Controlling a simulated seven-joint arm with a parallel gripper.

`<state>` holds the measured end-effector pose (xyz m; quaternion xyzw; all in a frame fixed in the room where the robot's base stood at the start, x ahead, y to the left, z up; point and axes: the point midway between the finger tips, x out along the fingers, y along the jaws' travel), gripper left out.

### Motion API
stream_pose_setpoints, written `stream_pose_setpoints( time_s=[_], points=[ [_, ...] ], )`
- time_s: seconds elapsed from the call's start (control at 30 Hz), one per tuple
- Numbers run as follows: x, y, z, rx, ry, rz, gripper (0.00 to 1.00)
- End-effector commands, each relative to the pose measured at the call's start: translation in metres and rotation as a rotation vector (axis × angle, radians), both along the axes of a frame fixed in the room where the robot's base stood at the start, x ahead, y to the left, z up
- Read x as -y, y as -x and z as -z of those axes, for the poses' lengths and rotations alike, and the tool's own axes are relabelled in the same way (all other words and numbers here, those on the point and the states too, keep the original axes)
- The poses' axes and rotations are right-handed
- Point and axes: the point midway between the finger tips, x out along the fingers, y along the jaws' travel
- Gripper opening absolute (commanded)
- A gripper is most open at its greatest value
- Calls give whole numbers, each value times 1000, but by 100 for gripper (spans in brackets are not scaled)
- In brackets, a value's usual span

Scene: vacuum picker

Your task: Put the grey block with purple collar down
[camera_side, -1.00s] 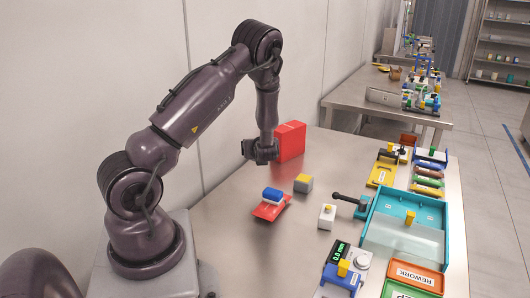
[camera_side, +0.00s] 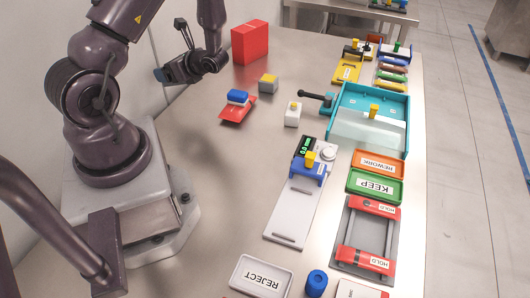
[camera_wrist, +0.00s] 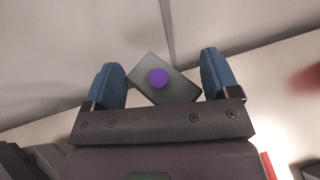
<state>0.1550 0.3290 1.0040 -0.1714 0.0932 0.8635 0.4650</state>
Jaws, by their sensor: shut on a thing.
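The grey block with purple collar (camera_wrist: 142,88) shows in the wrist view as a dark grey block with a round purple part on its near face. It sits askew between the two blue fingertips of my gripper (camera_wrist: 160,64), its opposite corners meeting the fingers. In the side view my gripper (camera_side: 172,52) is raised at the upper left, turned sideways toward the wall, with the fingers well apart. I cannot make out the held block there. My gripper is shut on the block, clear of the table (camera_side: 215,160).
A grey block with yellow top (camera_side: 268,83), a blue block on a red plate (camera_side: 232,115) and a white block (camera_side: 292,115) stand mid-table. Fixtures and trays, including a reject tray (camera_side: 262,276), line the right and front. The left-front table is bare.

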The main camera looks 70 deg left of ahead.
Motion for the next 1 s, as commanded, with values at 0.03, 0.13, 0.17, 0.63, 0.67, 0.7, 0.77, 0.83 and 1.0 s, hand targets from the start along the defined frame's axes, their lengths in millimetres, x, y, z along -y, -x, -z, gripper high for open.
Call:
stream_pose_setpoints(
  time_s=[0.03, 0.13, 0.17, 0.63, 0.67, 0.7, 0.77, 0.83, 1.0],
  points=[
    [6, 11, 4, -2, 1, -96, 56],
    [24, 32, 11, -2, 1, -305, 56],
    [31, 38, 14, -2, 2, -368, 56],
    [172, 52, 43, -5, 2, -1443, 56],
    [181, 47, 43, -3, 0, -1512, 56],
    [192, 41, 44, -3, 1, -1601, 56],
    [209, 29, 45, -3, 1, -1733, 56],
    [226, 12, 45, -3, 1, -1885, 56],
    [257, -36, 41, -3, 0, -2241, 56]
  ],
)
